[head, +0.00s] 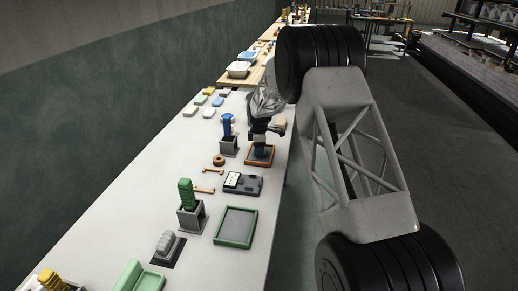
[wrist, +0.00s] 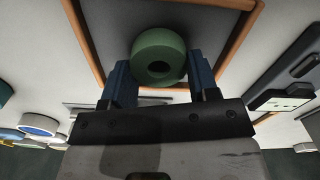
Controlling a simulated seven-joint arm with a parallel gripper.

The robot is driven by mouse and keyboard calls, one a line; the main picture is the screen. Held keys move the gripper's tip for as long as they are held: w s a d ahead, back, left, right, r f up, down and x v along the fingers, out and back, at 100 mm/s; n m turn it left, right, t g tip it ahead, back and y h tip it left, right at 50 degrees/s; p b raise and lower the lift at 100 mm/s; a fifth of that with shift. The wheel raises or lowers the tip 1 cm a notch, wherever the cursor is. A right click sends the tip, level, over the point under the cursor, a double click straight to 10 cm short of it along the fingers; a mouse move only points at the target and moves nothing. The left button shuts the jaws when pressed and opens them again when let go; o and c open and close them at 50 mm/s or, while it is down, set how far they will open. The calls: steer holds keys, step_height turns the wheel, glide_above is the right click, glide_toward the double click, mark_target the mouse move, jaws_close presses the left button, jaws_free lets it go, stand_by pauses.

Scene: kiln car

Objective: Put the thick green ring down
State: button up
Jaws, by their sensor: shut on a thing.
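The thick green ring (wrist: 158,42) shows in the wrist view between the two blue fingers of my gripper (wrist: 158,66), which is shut on it. The ring's dark hole faces the camera. Behind it is the grey floor of an orange-rimmed tray (wrist: 89,52). In the head view my gripper (head: 261,149) is low over this orange-rimmed tray (head: 250,162), near the right edge of the white table. The ring cannot be made out in the head view. I cannot tell whether the ring touches the tray floor.
A blue piece (head: 227,122) in a grey holder stands just left of the tray. A dark device with a pale panel (head: 243,184), a brown ring (head: 219,160) and a green-rimmed tray (head: 219,239) lie nearer the camera. A green stack (head: 186,192) stands in another holder.

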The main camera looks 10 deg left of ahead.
steer(key=shift+f, duration=0.15)
steer(key=o, duration=1)
steer(key=shift+r, duration=0.2)
step_height(320, 180, up, 12)
stand_by(0.6)
